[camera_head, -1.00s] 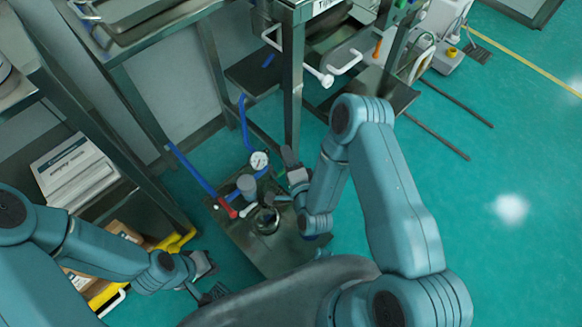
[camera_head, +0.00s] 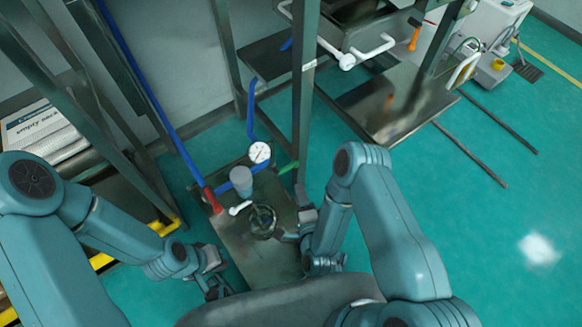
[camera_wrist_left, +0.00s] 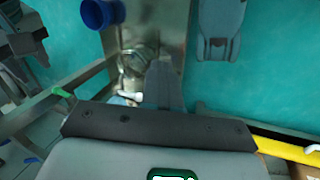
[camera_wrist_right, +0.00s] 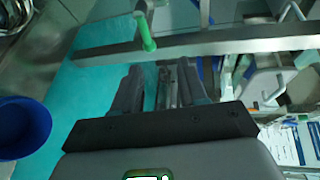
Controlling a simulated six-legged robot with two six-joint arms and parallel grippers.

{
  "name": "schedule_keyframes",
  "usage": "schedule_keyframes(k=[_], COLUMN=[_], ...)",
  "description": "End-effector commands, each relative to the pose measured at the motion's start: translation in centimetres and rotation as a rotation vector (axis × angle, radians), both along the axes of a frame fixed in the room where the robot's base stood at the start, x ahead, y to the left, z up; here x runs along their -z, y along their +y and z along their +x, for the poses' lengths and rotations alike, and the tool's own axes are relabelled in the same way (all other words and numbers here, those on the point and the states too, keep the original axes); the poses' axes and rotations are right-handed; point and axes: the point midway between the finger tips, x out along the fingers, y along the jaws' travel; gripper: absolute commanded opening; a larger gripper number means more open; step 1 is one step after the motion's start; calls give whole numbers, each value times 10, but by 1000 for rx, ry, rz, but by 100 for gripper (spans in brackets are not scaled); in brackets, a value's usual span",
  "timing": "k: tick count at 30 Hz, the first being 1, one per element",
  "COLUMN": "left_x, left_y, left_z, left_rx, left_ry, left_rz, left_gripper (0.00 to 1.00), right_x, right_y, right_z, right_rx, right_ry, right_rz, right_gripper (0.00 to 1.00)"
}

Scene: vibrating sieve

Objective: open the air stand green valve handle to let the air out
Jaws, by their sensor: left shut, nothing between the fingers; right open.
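The green valve handle (camera_head: 289,167) slants beside the white pressure gauge (camera_head: 259,152) on the air stand (camera_head: 262,266). My right gripper (camera_head: 294,216) is open, just below the handle in the head view and apart from it. In the right wrist view the handle (camera_wrist_right: 145,32) lies ahead of the open fingers (camera_wrist_right: 160,88), closer to the left finger's line, with nothing between them. My left gripper (camera_head: 214,284) is shut and empty, low at the stand's left side. Its shut fingers (camera_wrist_left: 163,85) also show in the left wrist view, with the green handle (camera_wrist_left: 61,92) at left.
A steel frame post (camera_head: 303,90) rises behind the handle.

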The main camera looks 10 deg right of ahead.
Motion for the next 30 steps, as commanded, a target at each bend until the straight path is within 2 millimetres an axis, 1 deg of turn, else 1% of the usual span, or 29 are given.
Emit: schedule_keyframes(k=[1, 3, 7, 10, 14, 18, 24, 27, 30], left_x=[11, 17, 22, 26, 38, 53, 72, 79, 83], left_y=[0, 0, 1, 1, 3, 4, 7, 8, 9], left_z=[0, 0, 1, 3, 9, 19, 34, 40, 44], left_rx=[-1, -1, -2, -3, -8, -11, -18, -21, -23], left_ry=[-1, -1, -2, -9, -30, -63, -112, -133, -147], left_rz=[0, 0, 0, 2, 6, 12, 21, 26, 29], left_gripper=[0, 0, 0, 0, 0, 0, 0, 0, 0], right_x=[14, 21, 25, 27, 34, 42, 53, 56, 58], right_y=[2, 4, 4, 3, 2, 0, -2, -2, -1], right_z=[-3, -5, -2, 9, 35, 69, 114, 132, 145], right_rx=[-3, -5, -6, -6, -5, -5, -4, -4, -5], right_ry=[7, 11, 9, 6, 3, 2, 5, 6, 8], right_rz=[1, 1, 1, 1, 2, 2, 2, 2, 2], right_gripper=[42, 42, 42, 42, 42, 42, 42, 42, 42])
